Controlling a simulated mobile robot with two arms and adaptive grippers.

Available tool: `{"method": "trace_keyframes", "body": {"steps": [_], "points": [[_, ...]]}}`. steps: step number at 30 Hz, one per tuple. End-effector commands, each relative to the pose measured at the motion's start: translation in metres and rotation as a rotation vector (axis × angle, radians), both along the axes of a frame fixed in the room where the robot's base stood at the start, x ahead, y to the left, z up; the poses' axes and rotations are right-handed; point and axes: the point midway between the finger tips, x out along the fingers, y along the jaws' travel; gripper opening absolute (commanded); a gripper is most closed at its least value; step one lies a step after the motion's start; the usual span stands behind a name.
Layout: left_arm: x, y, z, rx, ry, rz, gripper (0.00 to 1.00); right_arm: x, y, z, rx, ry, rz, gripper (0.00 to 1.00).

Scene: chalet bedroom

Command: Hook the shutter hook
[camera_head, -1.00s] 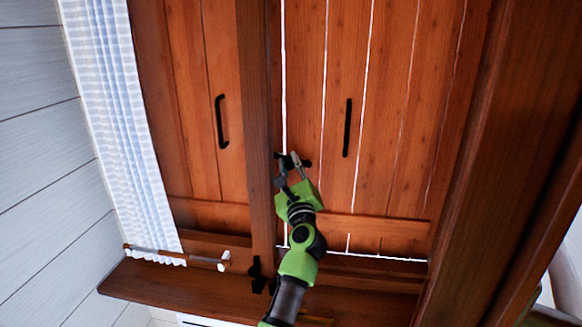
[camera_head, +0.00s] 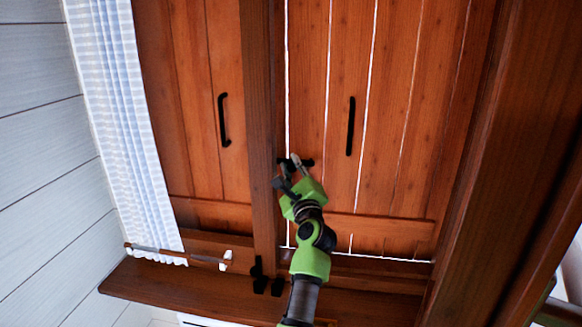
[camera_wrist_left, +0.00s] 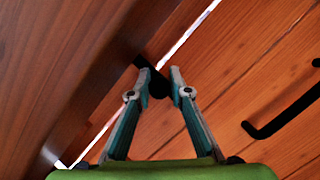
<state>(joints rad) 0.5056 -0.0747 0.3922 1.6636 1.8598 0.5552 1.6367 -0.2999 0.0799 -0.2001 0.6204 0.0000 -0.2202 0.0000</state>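A black shutter hook (camera_head: 307,162) sits on the right wooden shutter, next to the dark upright post. In the head view my left gripper (camera_head: 290,172) reaches up to it from below. In the left wrist view the two fingertips (camera_wrist_left: 160,78) stand a small gap apart, one on each side of a black piece of the hook (camera_wrist_left: 158,88). I cannot tell whether both fingers press on it. The left finger covers part of the hook, and its far end lies by the post. My right gripper is not in view.
Black handles stand on the left shutter (camera_head: 223,120) and right shutter (camera_head: 350,126). The upright post (camera_head: 262,120) is close to my left gripper. Black fittings (camera_head: 258,275) sit at the post's foot by the wooden sill (camera_head: 170,288). A curtain (camera_head: 115,120) hangs left.

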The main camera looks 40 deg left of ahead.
Motion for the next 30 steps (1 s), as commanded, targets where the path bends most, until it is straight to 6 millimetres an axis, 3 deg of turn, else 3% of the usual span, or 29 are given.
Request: {"method": "trace_keyframes", "body": {"steps": [1, 2, 13, 17, 24, 30], "points": [[0.001, -0.001, -0.01, -0.011, 0.016, -0.001, 0.31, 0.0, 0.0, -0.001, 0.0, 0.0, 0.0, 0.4], [0.001, -0.001, -0.01, -0.01, 0.016, -0.001, 0.35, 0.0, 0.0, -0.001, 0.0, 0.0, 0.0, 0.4], [0.002, -0.001, 0.0, -0.005, 0.005, -0.003, 0.35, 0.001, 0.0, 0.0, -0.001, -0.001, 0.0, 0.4], [0.001, -0.001, 0.017, -0.004, 0.001, -0.002, 0.35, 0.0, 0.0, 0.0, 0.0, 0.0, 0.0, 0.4], [0.0, 0.0, 0.066, -0.004, 0.0, -0.002, 0.35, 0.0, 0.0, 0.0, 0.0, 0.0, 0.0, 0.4], [0.0, 0.0, 0.09, -0.006, 0.004, 0.0, 0.35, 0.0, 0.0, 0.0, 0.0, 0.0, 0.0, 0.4]]}}
